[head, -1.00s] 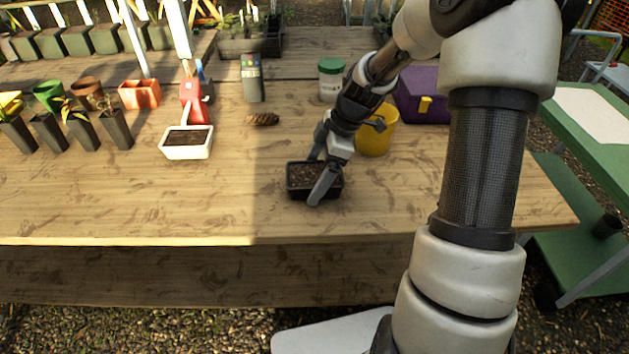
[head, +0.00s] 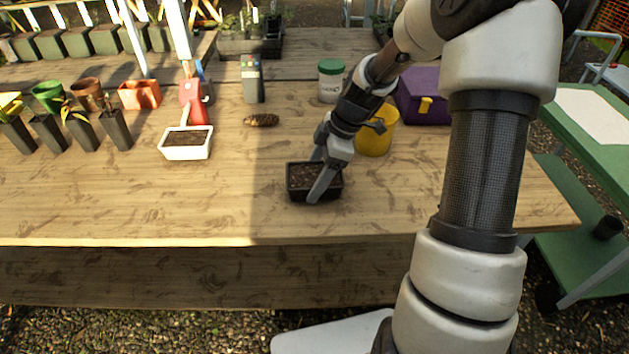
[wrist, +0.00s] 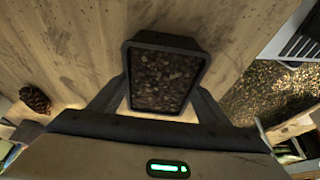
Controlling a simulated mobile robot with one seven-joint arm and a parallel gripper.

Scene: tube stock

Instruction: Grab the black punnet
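The black punnet (head: 298,195) is a small rectangular tray filled with brown soil, upright on the wooden table near its front edge. It also shows in the wrist view (wrist: 165,41), between my two fingers. My gripper (head: 315,178) reaches down over it, one finger at the near side and one at the far side. In the wrist view my gripper (wrist: 162,92) has its fingers against the two long walls, with no clear gap. It looks shut on the punnet. The far finger's tip is partly hidden in the head view. The punnet appears to rest on the table.
A yellow pot (head: 377,140) and a purple box (head: 425,97) stand behind my wrist at right. A white tray of soil (head: 186,151), a brown cone (head: 261,120) and a green-lidded jar (head: 330,82) stand left and behind. The table's front is clear.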

